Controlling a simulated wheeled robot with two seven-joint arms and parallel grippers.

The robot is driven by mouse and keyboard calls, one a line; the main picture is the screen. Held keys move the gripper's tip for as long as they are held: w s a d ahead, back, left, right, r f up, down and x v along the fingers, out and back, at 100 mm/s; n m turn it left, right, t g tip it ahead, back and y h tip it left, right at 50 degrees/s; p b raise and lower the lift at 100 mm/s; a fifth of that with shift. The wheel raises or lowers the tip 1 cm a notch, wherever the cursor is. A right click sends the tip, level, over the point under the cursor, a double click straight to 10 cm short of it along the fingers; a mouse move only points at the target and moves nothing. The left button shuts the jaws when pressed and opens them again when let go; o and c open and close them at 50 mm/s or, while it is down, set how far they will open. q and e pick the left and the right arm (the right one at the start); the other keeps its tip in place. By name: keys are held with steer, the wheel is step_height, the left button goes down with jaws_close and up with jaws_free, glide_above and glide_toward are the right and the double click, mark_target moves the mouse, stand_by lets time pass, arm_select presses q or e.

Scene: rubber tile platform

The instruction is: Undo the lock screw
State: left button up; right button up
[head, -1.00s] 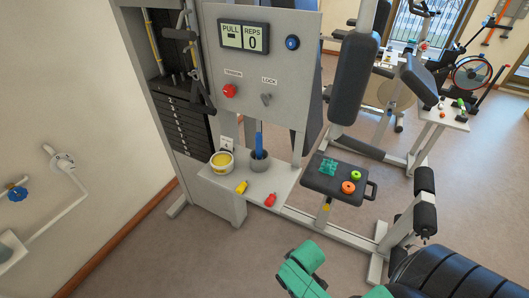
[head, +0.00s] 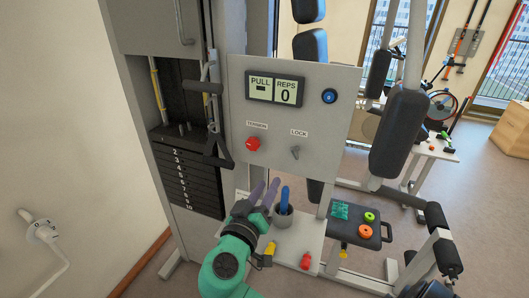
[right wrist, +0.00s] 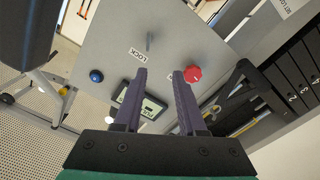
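The lock screw (head: 295,153) is a small grey winged knob under the LOCK label on the upright grey panel (head: 325,100). In the right wrist view the lock screw (right wrist: 150,40) shows as a short grey stub beside its label, beyond the fingertips. My right gripper (head: 267,186) is below and left of the screw in the head view, apart from it. In the right wrist view its two dark purple fingers (right wrist: 160,74) stand apart with nothing between them. My left gripper is not in view.
A red tension knob (head: 253,144) sits left of the screw, with a display (head: 275,88) above and a blue button (head: 329,96) at upper right. A blue-handled tool stands in a grey cup (head: 283,217) on the shelf below. A padded arm (head: 399,132) hangs right of the panel.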

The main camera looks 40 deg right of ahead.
steer(key=d+r+p, duration=0.1)
steer(key=d, duration=0.3)
steer(key=p, duration=0.2)
glide_toward(294, 155)
steer(key=d+r, duration=0.1)
steer(key=d, duration=0.1)
steer(key=w+d, duration=0.1)
steer(key=w, duration=0.1)
steer(key=w+d+p, duration=0.1)
steer(key=w+d, duration=0.1)
steer(key=shift+f, duration=0.15)
steer(key=x, duration=0.2)
steer(key=p+x, duration=0.1)
steer(key=shift+s+d+f, duration=0.1)
steer(key=shift+s+f, duration=0.1)
steer(key=shift+f, duration=0.05)
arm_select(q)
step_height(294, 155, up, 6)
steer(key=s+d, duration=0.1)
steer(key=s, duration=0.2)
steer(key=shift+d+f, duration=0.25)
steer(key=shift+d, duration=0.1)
arm_select(e)
jaws_close()
